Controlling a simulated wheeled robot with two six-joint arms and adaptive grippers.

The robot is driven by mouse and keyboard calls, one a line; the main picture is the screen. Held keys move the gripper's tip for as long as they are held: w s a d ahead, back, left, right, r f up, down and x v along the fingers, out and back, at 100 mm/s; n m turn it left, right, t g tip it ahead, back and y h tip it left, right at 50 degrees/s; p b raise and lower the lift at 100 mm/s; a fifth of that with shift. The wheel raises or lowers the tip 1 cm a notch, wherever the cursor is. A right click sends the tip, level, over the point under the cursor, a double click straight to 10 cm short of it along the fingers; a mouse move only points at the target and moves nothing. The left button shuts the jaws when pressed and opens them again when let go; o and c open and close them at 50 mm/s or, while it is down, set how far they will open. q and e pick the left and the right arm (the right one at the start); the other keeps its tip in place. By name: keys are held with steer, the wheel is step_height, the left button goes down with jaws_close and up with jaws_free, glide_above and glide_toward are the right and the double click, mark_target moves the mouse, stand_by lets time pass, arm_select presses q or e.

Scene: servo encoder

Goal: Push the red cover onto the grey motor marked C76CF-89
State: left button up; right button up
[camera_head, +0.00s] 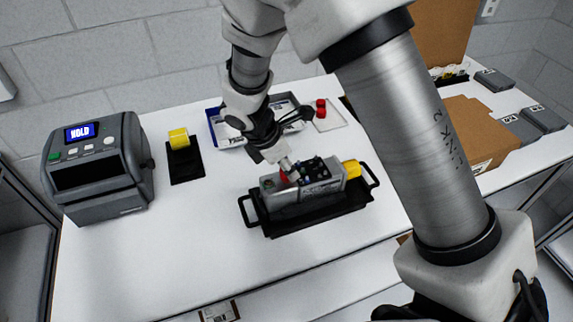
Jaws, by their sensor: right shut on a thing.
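The grey motor (330,187) lies in a black carrier with side handles (292,223) near the middle of the table. It has a yellow part (351,168) at its right end and dark connectors on top. I cannot read any marking on it. My right gripper (284,168) reaches down from above to the motor's left part. It is shut on a small red cover (283,177), which is at the motor's top left. The gripper partly hides the cover, and I cannot tell whether it is seated. My left gripper is not in view.
A grey device (97,165) with a lit "HOLD" display stands at left. A black stand with a yellow part (179,139) is beside it. A blue-rimmed tray (215,127) and more red pieces (320,107) lie behind. Cardboard boxes (482,130) and grey units stand at right. The table's front left is clear.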

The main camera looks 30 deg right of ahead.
steer(key=shift+f+b, duration=0.3)
steer(key=shift+f, duration=0.3)
stand_by(0.5)
steer(key=o, duration=0.7)
steer(key=shift+o, duration=0.2)
steer(key=v, duration=1.2)
